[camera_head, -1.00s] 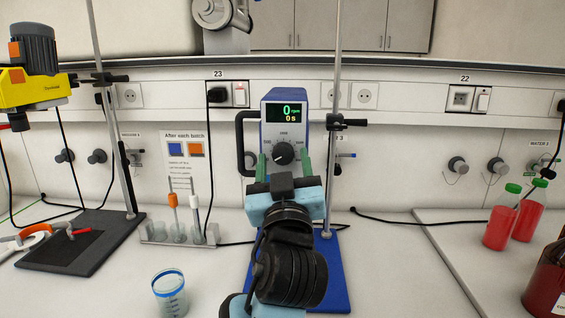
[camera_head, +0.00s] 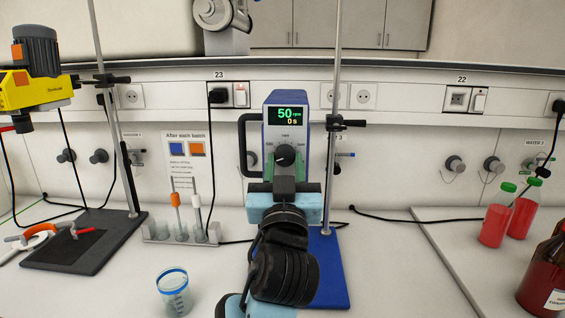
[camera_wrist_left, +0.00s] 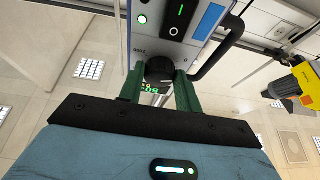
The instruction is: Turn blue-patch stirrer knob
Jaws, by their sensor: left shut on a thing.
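The stirrer (camera_head: 269,137) stands on a blue base plate (camera_head: 332,272), and its display (camera_head: 287,115) reads 50 rpm and 0 s. Its black speed knob (camera_head: 285,157) is below the display, partly hidden by my gripper. A blue patch (camera_wrist_left: 211,19) shows on the stirrer housing in the left wrist view. My left gripper (camera_wrist_left: 160,76) is shut on the knob (camera_wrist_left: 159,68), with a green finger on each side of it. In the head view my wrist hides much of the fingers and the lower stirrer.
A metal rod (camera_head: 335,80) with a clamp rises just right of the stirrer. A black handle (camera_head: 243,145) is on its left. A beaker (camera_head: 174,292), a probe rack (camera_head: 160,232) and a yellow stirrer (camera_head: 35,90) are left; red bottles (camera_head: 494,227) are right.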

